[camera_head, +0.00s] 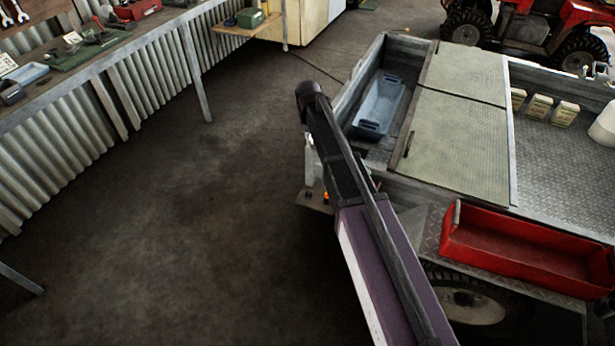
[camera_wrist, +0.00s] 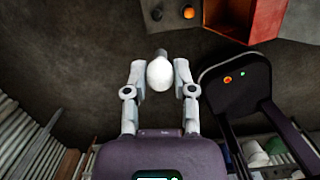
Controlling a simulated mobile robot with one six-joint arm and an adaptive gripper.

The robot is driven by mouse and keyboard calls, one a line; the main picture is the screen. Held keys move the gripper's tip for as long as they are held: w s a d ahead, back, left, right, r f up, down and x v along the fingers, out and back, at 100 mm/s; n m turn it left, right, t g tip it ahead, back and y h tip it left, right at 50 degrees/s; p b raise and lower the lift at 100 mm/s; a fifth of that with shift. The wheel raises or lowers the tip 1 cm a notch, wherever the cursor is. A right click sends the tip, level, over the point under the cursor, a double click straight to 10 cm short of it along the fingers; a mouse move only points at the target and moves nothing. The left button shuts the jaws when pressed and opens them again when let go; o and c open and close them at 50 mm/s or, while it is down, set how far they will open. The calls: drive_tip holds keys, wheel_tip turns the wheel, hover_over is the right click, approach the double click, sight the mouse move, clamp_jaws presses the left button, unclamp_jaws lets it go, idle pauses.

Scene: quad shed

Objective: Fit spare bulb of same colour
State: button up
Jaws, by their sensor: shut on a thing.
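A white bulb (camera_wrist: 160,75) with a grey base sits between the fingers of my gripper (camera_wrist: 160,72) in the wrist view. My gripper is shut on it, and its base points toward the top of the picture. Beyond it, a dark round spot (camera_wrist: 157,14), perhaps an empty socket, lies left of a lit orange bulb (camera_wrist: 189,12) on a dark plate. The orange bulb also shows small in the head view (camera_head: 326,197), at the trailer's near corner.
The trailer (camera_head: 455,150) holds a blue bin (camera_head: 380,105) and several small boxes. A red tray (camera_head: 530,245) stands at its near side, above a wheel. A red box (camera_wrist: 265,18) shows in the wrist view. A workbench (camera_head: 100,45) runs along the left. The floor (camera_head: 190,190) between is clear.

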wheel_tip(320, 180, down, 18)
drive_tip(key=a+n+b, duration=0.1)
drive_tip(key=n+b, duration=0.3)
drive_tip(key=b, duration=1.3)
drive_tip(key=shift+n+y, duration=0.3)
drive_tip(key=shift+y, duration=0.1)
drive_tip(key=shift+f, duration=0.2)
drive_tip(key=shift+f+b, duration=2.95)
drive_tip(key=shift+b, duration=0.25)
drive_tip(key=shift+a+f+b, duration=0.1)
drive_tip(key=shift+f+b, duration=1)
drive_tip(key=o, duration=0.8)
drive_tip(key=shift+o, duration=0.2)
drive_tip(key=o, duration=0.4)
drive_tip(key=shift+c, duration=0.2)
drive_tip(key=shift+r, duration=0.1)
